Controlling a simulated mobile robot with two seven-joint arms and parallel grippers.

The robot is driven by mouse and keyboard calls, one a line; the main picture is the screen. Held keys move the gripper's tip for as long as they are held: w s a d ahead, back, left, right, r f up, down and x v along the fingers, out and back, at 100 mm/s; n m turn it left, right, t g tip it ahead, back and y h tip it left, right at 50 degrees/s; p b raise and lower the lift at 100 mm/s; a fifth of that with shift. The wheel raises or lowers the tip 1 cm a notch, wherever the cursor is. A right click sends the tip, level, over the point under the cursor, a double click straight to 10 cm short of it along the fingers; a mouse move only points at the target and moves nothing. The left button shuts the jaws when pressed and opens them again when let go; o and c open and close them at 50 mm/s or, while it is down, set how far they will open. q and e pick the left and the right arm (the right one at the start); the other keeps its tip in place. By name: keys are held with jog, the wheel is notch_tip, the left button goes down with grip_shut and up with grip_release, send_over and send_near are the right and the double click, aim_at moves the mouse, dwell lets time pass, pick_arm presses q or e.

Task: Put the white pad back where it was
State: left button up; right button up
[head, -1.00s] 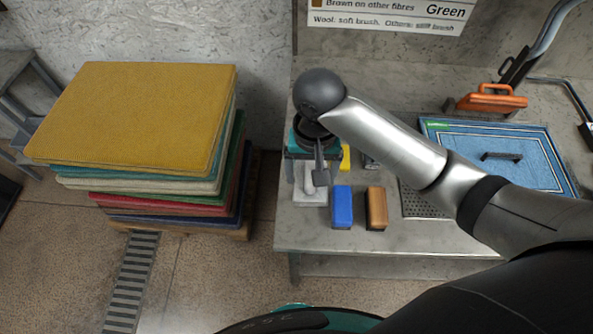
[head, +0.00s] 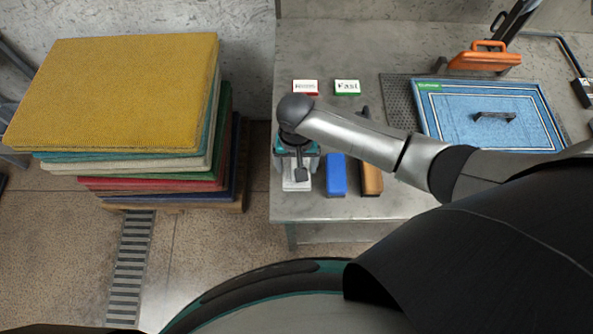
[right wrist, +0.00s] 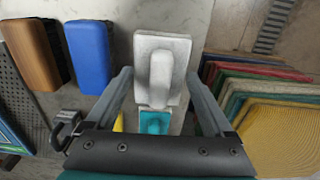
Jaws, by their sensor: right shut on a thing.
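The white pad (head: 297,184), a pale block with a raised grip, is at the left front of the grey bench, beside the blue block. My right gripper (head: 302,165) is over it and hides much of it in the head view. In the right wrist view the pad (right wrist: 178,52) lies between the two fingers of my right gripper (right wrist: 160,78), which is shut on it. Whether the pad touches the bench is unclear. A small teal patch (right wrist: 154,122) shows just below the pad there. My left gripper is not in view.
A blue block (head: 336,176) and a brown block (head: 371,180) stand right of the pad. Two small labels (head: 305,87) (head: 347,87) are behind. A blue mat (head: 450,128) is on the bench at right. Stacked rugs (head: 120,95) stand left, across a gap.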

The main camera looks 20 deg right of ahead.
jog(key=shift+f+b, duration=0.4)
jog(key=shift+f, duration=1.55)
jog(key=shift+f, duration=0.2)
jog(key=o, duration=1)
notch_tip(320, 180, up, 12)
jog(key=shift+r+p, duration=0.2)
jog(key=shift+p, duration=1)
